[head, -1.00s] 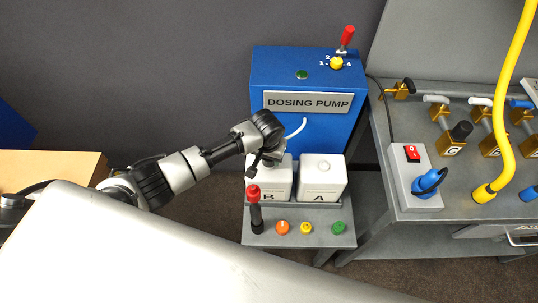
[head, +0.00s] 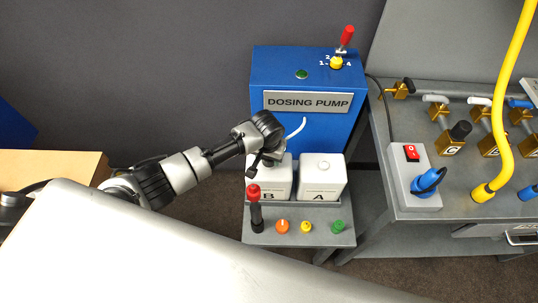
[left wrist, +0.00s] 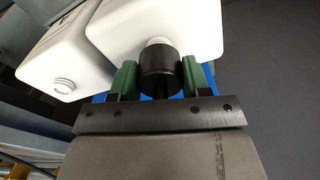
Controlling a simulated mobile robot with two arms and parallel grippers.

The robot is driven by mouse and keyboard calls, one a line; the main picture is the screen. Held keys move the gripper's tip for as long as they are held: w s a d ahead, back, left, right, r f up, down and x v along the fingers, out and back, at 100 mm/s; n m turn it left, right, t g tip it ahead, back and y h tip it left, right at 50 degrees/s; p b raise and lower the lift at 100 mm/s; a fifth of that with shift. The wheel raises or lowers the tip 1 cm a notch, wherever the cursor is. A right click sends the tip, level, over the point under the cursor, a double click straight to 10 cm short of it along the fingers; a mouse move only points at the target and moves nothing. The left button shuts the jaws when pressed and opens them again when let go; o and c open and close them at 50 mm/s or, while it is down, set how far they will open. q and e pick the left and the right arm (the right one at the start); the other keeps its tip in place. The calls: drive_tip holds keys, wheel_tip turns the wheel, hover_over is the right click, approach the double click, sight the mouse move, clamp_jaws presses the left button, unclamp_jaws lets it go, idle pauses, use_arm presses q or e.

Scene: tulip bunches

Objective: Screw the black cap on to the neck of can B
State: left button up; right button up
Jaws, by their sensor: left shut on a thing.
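Can B (head: 280,180) is a white can standing on the dosing pump's shelf, left of can A (head: 323,178). My left gripper (head: 268,160) is over the top of can B and hides its neck in the head view. In the left wrist view the gripper (left wrist: 160,80) is shut on the black cap (left wrist: 159,72), with a green finger on each side. The cap is at the white neck (left wrist: 159,42) of can B (left wrist: 150,20), lined up with it and seeming to touch. How far it is screwed on cannot be told. My right gripper is not in view.
The blue dosing pump (head: 305,125) stands behind the cans, with a thin white tube at its front. A red-topped lever (head: 255,208) and several coloured knobs are in front. A grey bench (head: 400,190) with valves and a yellow hose (head: 508,130) is at the right.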

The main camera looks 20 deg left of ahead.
use_arm(q)
drive_tip(key=shift+f+b, duration=0.45)
drive_tip(key=shift+f, duration=0.45)
drive_tip(key=shift+r, duration=0.1)
drive_tip(key=shift+m+p, duration=0.35)
drive_tip(key=shift+m, duration=0.65)
drive_tip(key=m, duration=0.3)
drive_tip(key=shift+h, duration=0.3)
drive_tip(key=shift+a+m, duration=0.1)
drive_tip(key=shift+m, duration=0.9)
drive_tip(key=m, duration=0.3)
drive_tip(key=shift+g+h, duration=0.3)
